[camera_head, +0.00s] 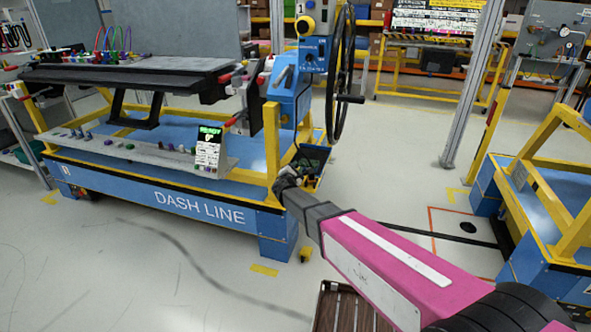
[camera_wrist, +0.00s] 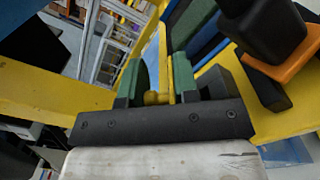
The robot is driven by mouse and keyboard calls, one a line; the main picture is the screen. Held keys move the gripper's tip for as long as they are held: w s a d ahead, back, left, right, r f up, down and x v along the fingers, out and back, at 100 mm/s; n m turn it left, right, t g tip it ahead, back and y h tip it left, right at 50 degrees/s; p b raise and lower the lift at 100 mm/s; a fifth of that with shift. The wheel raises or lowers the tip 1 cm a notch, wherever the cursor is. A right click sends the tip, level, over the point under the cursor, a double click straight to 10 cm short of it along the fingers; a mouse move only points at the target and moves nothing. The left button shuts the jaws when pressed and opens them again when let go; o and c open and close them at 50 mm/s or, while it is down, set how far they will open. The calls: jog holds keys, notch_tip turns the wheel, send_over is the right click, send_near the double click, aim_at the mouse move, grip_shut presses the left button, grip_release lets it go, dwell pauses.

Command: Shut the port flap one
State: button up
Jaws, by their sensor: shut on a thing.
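My gripper (camera_head: 288,183) is low beside the right end of the blue and yellow dash frame, close to a small dark box (camera_head: 312,160) with green on it. In the wrist view the two green-padded fingers of my gripper (camera_wrist: 162,80) are closed in around a narrow yellow piece (camera_wrist: 158,97). I cannot tell whether this piece belongs to port flap one. No flap or label can be clearly made out, and the fingers and the dark gripper body hide part of the contact.
A black block (camera_wrist: 265,32) with an orange plate (camera_wrist: 292,58) is close to the right of the fingers. A large black handwheel (camera_head: 341,75) stands above my gripper. The dash beam (camera_head: 130,70) is to the left. Floor (camera_head: 385,180) is open on the right.

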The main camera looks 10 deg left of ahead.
jog(key=shift+d+f+m, duration=0.2)
jog(key=shift+m, duration=0.5)
jog(key=shift+d+f+m, duration=0.15)
jog(key=shift+d+m, duration=0.05)
jog(key=shift+m, duration=0.5)
jog(key=o, duration=0.8)
jog(key=shift+o, duration=0.2)
